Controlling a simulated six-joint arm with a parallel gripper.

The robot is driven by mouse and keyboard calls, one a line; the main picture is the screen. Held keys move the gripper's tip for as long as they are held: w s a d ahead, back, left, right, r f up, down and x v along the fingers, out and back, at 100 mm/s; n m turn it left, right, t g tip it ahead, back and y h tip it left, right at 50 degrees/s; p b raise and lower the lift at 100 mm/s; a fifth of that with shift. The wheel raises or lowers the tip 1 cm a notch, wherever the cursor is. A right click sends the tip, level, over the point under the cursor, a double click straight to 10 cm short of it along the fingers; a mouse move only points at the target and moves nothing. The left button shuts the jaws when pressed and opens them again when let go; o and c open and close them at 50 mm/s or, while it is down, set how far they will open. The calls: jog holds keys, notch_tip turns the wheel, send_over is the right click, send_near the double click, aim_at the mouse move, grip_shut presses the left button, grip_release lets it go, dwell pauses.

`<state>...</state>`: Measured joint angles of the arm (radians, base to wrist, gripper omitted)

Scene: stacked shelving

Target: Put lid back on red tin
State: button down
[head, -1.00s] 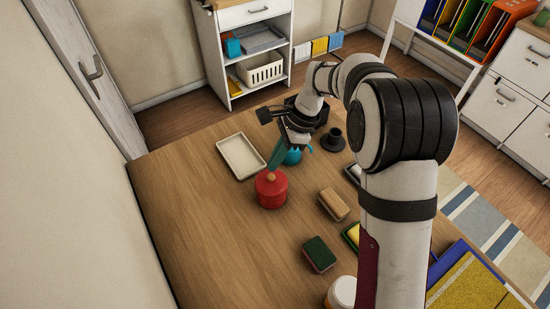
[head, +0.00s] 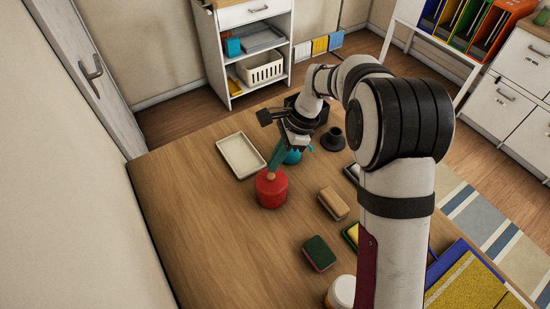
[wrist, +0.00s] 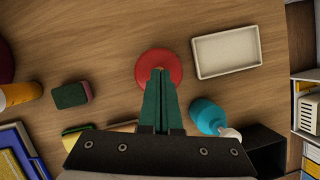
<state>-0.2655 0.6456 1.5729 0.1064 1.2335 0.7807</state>
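The red tin (head: 271,193) stands upright on the wooden table, left of the middle of the head view. Its red lid (wrist: 143,80) shows from above in the wrist view as a round disc, with a small tan knob (head: 271,177) on top. The lid appears to be on the tin; I cannot tell if it is fully seated. My gripper (wrist: 160,71) points down at the lid's centre. Its green fingers are close together with a narrow gap, and appear shut on the knob. The fingertips hide part of the lid in the wrist view.
A cream tray (head: 241,156) lies behind the tin. A blue bottle (wrist: 207,117) stands close by my gripper. A brown block (head: 333,204) and a green-topped sponge (head: 319,254) lie to the right. The table left of the tin is clear.

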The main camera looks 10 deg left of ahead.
jog(key=shift+f, duration=1.25)
dwell(0.3)
notch_tip(320, 180, up, 7)
dwell(0.8)
jog(key=s+d+r+n+t+h, duration=0.1)
jog(key=s+d+r+n, duration=0.45)
jog(key=s+d, duration=0.8)
jog(key=s, duration=0.6)
jog(key=s+d+f+n+h, duration=0.1)
jog(key=s+d, duration=0.1)
jog(key=s, duration=0.5)
jog(key=shift+d+t, duration=0.25)
jog(key=shift+t, duration=0.15)
jog(key=shift+w+n, duration=0.1)
jog(key=shift+n, duration=0.15)
